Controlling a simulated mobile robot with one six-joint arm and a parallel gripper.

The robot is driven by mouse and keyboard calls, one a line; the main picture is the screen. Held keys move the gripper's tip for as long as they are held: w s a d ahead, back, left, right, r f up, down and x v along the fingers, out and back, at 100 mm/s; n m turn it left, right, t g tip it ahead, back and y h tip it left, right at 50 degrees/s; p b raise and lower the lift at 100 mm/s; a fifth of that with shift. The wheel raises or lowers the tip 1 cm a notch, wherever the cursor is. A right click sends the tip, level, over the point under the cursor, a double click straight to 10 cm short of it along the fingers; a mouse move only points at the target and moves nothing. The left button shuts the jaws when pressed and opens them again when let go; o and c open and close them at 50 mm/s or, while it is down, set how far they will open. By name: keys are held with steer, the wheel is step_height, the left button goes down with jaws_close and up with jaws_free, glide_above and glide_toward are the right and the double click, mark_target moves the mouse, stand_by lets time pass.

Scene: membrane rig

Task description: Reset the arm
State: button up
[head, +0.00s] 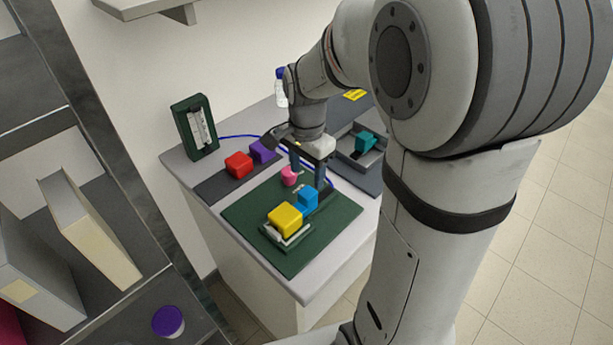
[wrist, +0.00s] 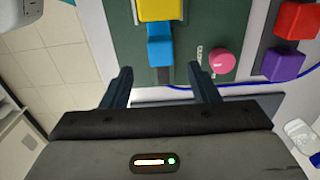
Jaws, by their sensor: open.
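My gripper (head: 308,174) is open and empty above the dark green board (head: 334,222), near its back edge. In the wrist view its two fingers (wrist: 160,80) stand apart with nothing between them. A blue block (head: 308,198) is on the board just in front of the fingers, and it also shows in the wrist view (wrist: 160,50). A yellow block (head: 285,218) sits in a pale holder next to the blue block. A pink round knob (wrist: 222,61) is on the board beside the gripper. My arm reaches over the bench from the right.
A red block (head: 238,164) and a purple block (head: 262,152) sit on a dark strip at the left. A grey tray (head: 372,178) with a teal block (head: 365,141) lies at the back right. A green framed gauge (head: 195,127) stands at the back left. A shelf stands at the left.

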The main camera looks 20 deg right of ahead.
stand_by(0.4)
steer(key=shift+s+r, duration=0.2)
steer(key=shift+r, duration=0.05)
steer(key=s+r+n+t, duration=0.3)
steer(key=s+r+n, duration=0.2)
steer(key=s+n, duration=0.7)
steer(key=shift+s+r, duration=0.2)
steer(key=shift+s, duration=0.6)
